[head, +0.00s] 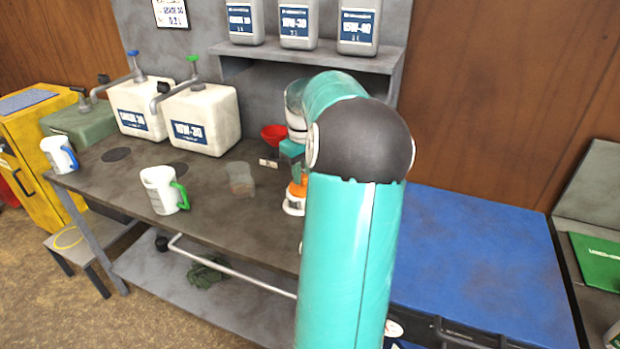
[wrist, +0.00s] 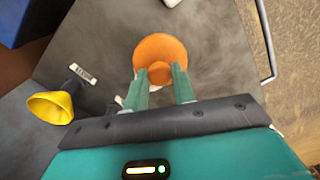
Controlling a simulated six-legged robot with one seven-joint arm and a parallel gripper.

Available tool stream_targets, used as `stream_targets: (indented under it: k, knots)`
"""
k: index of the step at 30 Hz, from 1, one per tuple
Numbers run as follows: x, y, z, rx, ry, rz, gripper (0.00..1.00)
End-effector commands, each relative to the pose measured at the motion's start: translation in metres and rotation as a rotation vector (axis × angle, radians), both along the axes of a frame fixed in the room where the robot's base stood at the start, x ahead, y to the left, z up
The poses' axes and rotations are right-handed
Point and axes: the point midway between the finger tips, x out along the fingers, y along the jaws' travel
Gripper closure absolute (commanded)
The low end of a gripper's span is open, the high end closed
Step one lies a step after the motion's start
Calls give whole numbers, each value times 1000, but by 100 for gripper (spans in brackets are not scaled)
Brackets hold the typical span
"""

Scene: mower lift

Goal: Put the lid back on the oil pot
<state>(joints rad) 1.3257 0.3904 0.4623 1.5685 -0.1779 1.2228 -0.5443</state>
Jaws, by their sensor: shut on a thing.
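An orange round lid (wrist: 160,48) sits between the two green fingers of my gripper (wrist: 162,77) in the wrist view. The fingers are shut on its raised middle. In the head view the orange lid (head: 297,188) shows just left of my teal arm, below my gripper (head: 297,172). A small white pot (head: 293,208) stands on the bench directly below the lid, partly hidden by my arm. I cannot tell whether lid and pot touch. In the wrist view the lid hides most of what is under it.
A red funnel (head: 273,134) and a small label (head: 268,162) are behind the pot. A clear cup (head: 241,180) and a white jug (head: 160,190) stand to the left. A yellow funnel (wrist: 50,107) shows in the wrist view. White canisters (head: 203,122) line the back.

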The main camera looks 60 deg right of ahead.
Motion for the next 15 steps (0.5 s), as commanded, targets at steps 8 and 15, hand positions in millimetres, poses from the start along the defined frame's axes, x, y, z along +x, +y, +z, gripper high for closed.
stream_targets:
  k: [8, 15]
  knots:
    - [48, -49, -1, 3, -1, -153, 96]
    - [59, -62, -5, 0, 4, -210, 96]
